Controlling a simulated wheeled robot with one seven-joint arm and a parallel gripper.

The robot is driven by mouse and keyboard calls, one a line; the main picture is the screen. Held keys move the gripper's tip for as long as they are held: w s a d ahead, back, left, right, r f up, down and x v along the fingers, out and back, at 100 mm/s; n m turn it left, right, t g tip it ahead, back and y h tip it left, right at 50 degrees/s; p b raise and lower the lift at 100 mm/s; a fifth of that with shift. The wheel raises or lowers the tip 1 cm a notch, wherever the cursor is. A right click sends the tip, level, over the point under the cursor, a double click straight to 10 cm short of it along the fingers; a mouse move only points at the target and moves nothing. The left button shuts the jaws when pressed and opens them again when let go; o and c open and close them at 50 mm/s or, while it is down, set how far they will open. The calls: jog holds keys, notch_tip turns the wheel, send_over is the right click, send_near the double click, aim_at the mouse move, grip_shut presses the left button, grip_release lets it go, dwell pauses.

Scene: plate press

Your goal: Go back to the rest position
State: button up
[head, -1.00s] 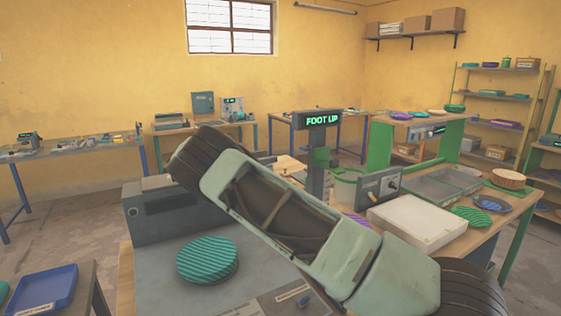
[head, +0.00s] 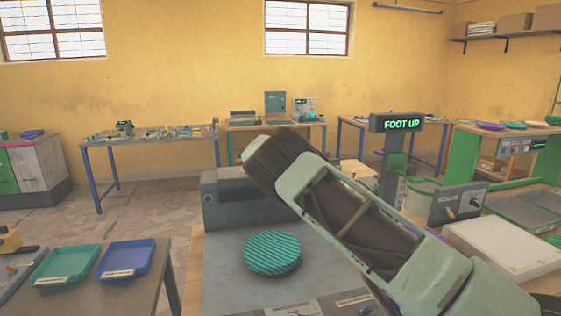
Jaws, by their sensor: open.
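My arm crosses the head view from the lower right up to the middle and hides part of the bench behind it. My gripper itself does not show in this view. A teal striped round plate or short stack of plates (head: 272,250) lies on the grey top of the near bench (head: 225,285), left of my arm.
A white block (head: 505,245) lies at right. A green tray (head: 66,264) and a blue tray (head: 127,258) sit on a dark side table at lower left. A grey box (head: 243,203) stands behind the plates. Open floor shows between side table and back benches.

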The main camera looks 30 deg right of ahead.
jog(key=s+a+f+m+t+y, duration=0.15)
jog(key=s+a+f+y, duration=0.25)
jog(key=s+a+y, duration=0.6)
jog(key=s+a+f+m+t+y, duration=0.1)
jog(key=s+a+f+m+y, duration=0.25)
jog(key=s+a, duration=0.75)
jog(key=s+a+m+y, duration=0.1)
jog(key=s+a+y, duration=0.1)
jog(key=s+a, duration=0.6)
jog(key=s+a+m+t+y, duration=0.1)
jog(key=s+a+y, duration=0.1)
jog(key=s+a, duration=0.6)
jog(key=s+r, duration=0.1)
jog(key=s, duration=0.6)
jog(key=shift+s+m+y, duration=0.25)
jog(key=shift+m+y, duration=0.05)
jog(key=shift+y, duration=0.05)
jog(key=shift+d+t, duration=0.1)
jog(key=shift+t, duration=0.15)
